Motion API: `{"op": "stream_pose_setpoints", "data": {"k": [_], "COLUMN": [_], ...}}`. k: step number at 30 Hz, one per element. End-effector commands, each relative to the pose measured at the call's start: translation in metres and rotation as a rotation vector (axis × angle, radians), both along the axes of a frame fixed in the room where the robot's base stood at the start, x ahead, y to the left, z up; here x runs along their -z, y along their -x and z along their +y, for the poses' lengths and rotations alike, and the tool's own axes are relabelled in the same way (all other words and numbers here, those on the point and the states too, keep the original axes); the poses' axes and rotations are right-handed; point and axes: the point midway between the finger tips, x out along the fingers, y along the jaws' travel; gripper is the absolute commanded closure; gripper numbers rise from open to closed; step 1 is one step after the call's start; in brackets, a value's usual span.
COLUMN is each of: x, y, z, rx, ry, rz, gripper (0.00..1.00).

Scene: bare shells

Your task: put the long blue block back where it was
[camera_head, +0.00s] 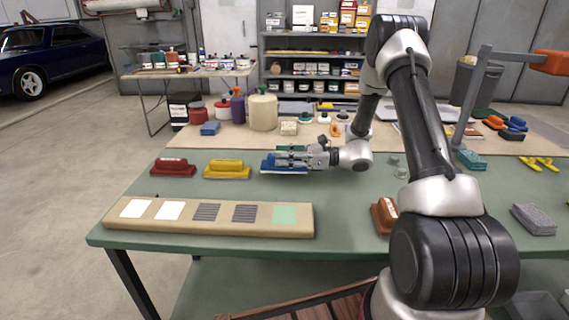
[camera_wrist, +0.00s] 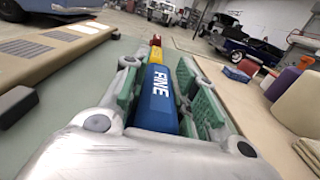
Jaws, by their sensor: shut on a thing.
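The long blue block (camera_head: 284,168) lies along the green table in the head view, in line with a yellow block (camera_head: 227,170) and a red block (camera_head: 173,167) to its left. In the wrist view the blue block (camera_wrist: 158,100) carries white lettering "FINE" and sits between the green finger pads. My gripper (camera_head: 292,157) is shut on it, with the fingers along its two long sides. The block is at or very near the table top; I cannot tell whether it touches. The yellow block (camera_wrist: 155,54) shows just beyond its far end.
A beige board (camera_head: 180,226) with white, dark striped and green patches lies along the front edge. Bottles and jars, including a cream jug (camera_head: 263,112), stand behind. A brown block (camera_head: 384,216) lies to the right. The table between board and blocks is clear.

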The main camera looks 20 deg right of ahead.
Motion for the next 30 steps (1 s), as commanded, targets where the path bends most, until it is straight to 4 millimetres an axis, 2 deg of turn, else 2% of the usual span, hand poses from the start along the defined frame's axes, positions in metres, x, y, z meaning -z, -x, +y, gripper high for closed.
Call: {"op": "stream_pose_setpoints", "data": {"k": [4,15,16,19,30], "x": [0.023,0.028,0.027,0.027,0.024], "y": [0.0,0.0,0.0,0.0,0.0], "z": [0.0,0.0,0.0,0.0,-0.002], "rx": [0.0,0.0,0.0,0.0,0.001], "ry": [-0.001,0.0,0.0,0.0,0.0], "rz": [0.003,0.001,0.0,0.0,0.0], "gripper": [0.91,0.91,0.67,0.5,0.5]}}
